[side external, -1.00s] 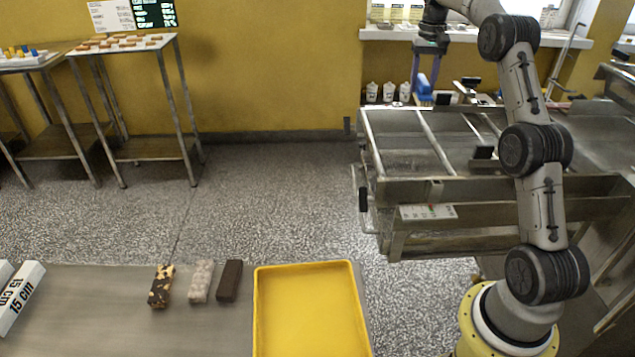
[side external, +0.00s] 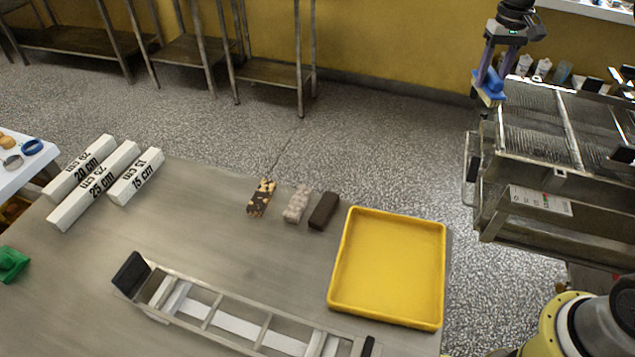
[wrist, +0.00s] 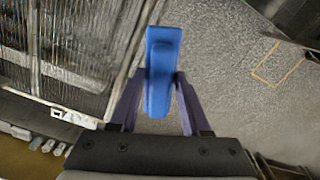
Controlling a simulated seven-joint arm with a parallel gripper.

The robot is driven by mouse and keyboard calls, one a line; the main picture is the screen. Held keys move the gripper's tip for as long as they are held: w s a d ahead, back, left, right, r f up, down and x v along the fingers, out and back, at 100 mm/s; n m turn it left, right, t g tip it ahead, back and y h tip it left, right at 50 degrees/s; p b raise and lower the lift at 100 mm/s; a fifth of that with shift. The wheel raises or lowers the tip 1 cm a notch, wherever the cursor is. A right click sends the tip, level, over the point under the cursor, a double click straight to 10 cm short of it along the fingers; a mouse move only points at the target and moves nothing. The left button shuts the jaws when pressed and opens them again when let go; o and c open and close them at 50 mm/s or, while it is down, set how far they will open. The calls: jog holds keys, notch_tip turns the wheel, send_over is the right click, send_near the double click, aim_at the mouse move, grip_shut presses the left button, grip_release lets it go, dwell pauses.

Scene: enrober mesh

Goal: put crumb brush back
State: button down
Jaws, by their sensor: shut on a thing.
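The crumb brush (side external: 490,80) has a blue body with a tan lower edge. The bristles are hidden in the wrist view.
A steel table holds a yellow tray (side external: 338,290), three bars (side external: 297,204), white length blocks (side external: 95,185) and a metal frame (side external: 225,296). White canisters (side external: 543,68) stand behind the machine. Open floor lies between table and machine.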

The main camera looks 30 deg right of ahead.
jog(key=s+a+n, duration=0.2)
jog(key=a+n, duration=0.1)
jog(key=a, duration=1)
jog(key=s+a+n, duration=0.2)
jog(key=a+n, duration=0.1)
jog(key=a, duration=1)
jog(key=s+a+r+n, duration=0.1)
jog(key=s+a+n, duration=0.7)
jog(key=s+a, duration=1.15)
jog(key=w+a+f, duration=0.2)
jog(key=w+a, duration=0.1)
jog(key=w+a+f, duration=0.3)
jog(key=a, duration=0.1)
jog(key=w+a+f, duration=0.3)
jog(key=a, duration=0.1)
jog(key=shift+w+a+f, duration=0.1)
jog(key=shift+w+a, duration=0.1)
jog(key=shift+w+a+f, duration=0.35)
jog(key=shift+a+f, duration=0.05)
jog(key=shift+f, duration=1.8)
jog(key=shift+f, duration=0.1)
